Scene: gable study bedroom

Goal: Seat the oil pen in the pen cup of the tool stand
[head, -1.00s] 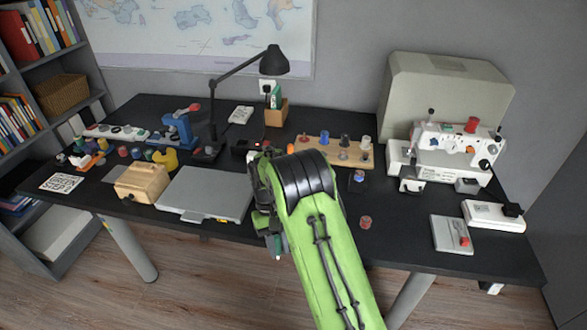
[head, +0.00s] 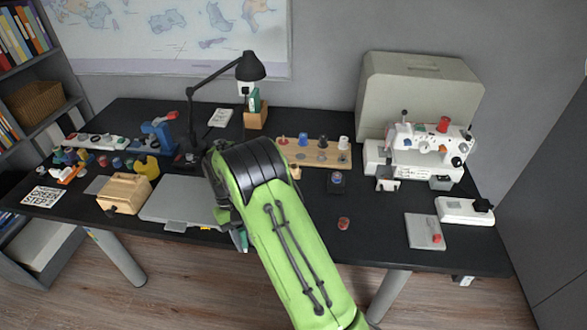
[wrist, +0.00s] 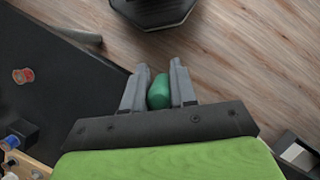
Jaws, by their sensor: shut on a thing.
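My gripper (wrist: 158,90) is shut on a green rounded thing (wrist: 158,92), which looks like the oil pen; only a short part shows between the fingers. In the wrist view it hangs over the wood floor, beside the desk's edge. In the head view my arm hides most of the gripper, and a bit of green (head: 241,238) shows at the desk's front edge. I cannot tell surely which thing is the tool stand; a wooden holder (head: 257,119) with a green item stands at the back by the lamp.
The black desk (head: 385,225) holds a grey laptop-like slab (head: 165,203), a wooden box (head: 124,194), a spool rack (head: 330,158), a black lamp (head: 250,66) and a sewing machine (head: 425,150). A small red item (head: 343,224) lies near the front, with bare desk around it.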

